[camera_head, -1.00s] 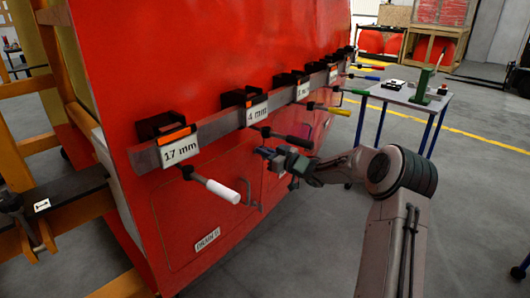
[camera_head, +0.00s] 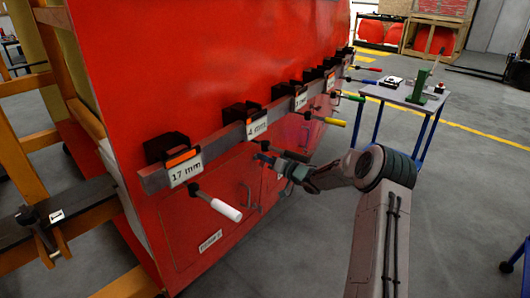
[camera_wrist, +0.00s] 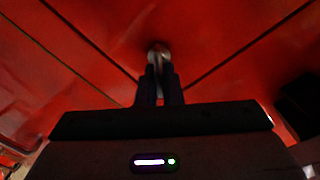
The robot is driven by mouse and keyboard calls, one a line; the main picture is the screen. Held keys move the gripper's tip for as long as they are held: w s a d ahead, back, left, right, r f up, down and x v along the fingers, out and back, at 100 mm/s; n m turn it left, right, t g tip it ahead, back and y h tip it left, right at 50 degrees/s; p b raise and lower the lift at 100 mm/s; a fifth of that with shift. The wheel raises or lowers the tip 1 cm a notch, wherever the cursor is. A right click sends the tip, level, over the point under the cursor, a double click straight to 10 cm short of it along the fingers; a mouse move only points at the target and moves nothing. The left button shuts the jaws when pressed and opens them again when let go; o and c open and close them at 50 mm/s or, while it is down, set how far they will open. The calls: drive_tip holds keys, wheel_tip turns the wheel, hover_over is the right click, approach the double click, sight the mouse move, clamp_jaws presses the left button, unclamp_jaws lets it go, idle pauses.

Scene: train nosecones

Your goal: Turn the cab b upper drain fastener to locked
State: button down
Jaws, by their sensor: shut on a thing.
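The red cab (camera_head: 215,70) fills the left and middle of the head view, with an outlined hatch and a small plate (camera_head: 210,242) low on it. My gripper (camera_head: 268,160) is at the cab's face, just below the dark-handled tool. In the wrist view its two dark fingers (camera_wrist: 159,80) are shut on a small round metal piece, which looks like a fastener (camera_wrist: 159,53), at the red panel where dark seams converge. Its turn position cannot be told. In the head view this fastener is hidden by the gripper.
A rail (camera_head: 215,147) with labelled black holders crosses the cab. Tools with white (camera_head: 226,209), dark, yellow (camera_head: 335,122) and other handles stick out below it, close to my arm. A small table (camera_head: 410,95) stands at the right.

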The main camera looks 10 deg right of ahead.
drive_tip(key=m+p, duration=0.1)
drive_tip(key=m, duration=0.1)
drive_tip(key=m+p, duration=0.1)
drive_tip(key=m, duration=0.2)
drive_tip(key=shift+w+d+f+m+p, duration=0.1)
drive_tip(key=shift+w+d+m+p, duration=0.05)
drive_tip(key=shift+m+p, duration=0.2)
drive_tip(key=shift+f+m+p, duration=0.15)
drive_tip(key=shift+m+p, duration=0.15)
drive_tip(key=shift+m, duration=0.85)
drive_tip(key=shift+f+m+p, duration=0.15)
drive_tip(key=shift+m+p, duration=0.15)
drive_tip(key=shift+m, duration=0.8)
drive_tip(key=c, duration=1.6)
unclamp_jaws()
drive_tip(key=shift+d, duration=0.1)
drive_tip(key=shift+f, duration=0.1)
drive_tip(key=b+v, duration=0.2)
drive_tip(key=v, duration=1.1)
drive_tip(key=shift+s+d, duration=0.25)
